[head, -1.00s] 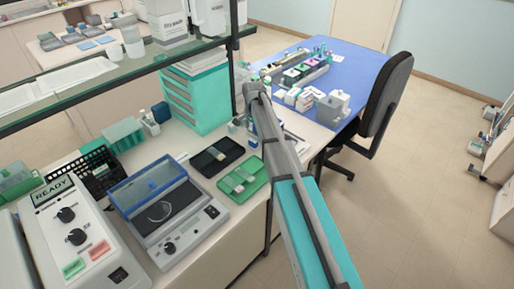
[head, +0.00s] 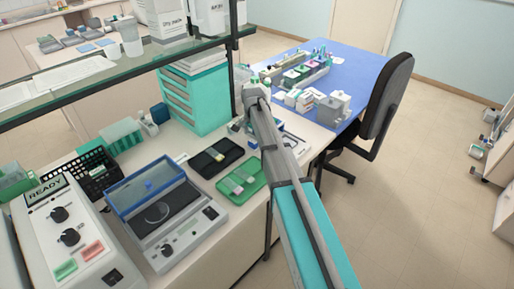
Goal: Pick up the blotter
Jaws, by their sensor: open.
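I cannot pick out the blotter with certainty. Small items, partly covered by my arm, stand on the bench beside the arm's bend, and they are too small to name. My arm reaches up from the bottom of the head view to a bend near the bench's back right corner. My gripper does not show clearly; it seems hidden behind the arm.
On the bench stand a READY machine (head: 92,228), a device with a blue lid (head: 145,184), a black tray (head: 205,172), a green tray (head: 256,187) and teal drawers (head: 196,101). A glass shelf (head: 100,83) overhangs. A chair (head: 386,98) is by the blue table (head: 345,62).

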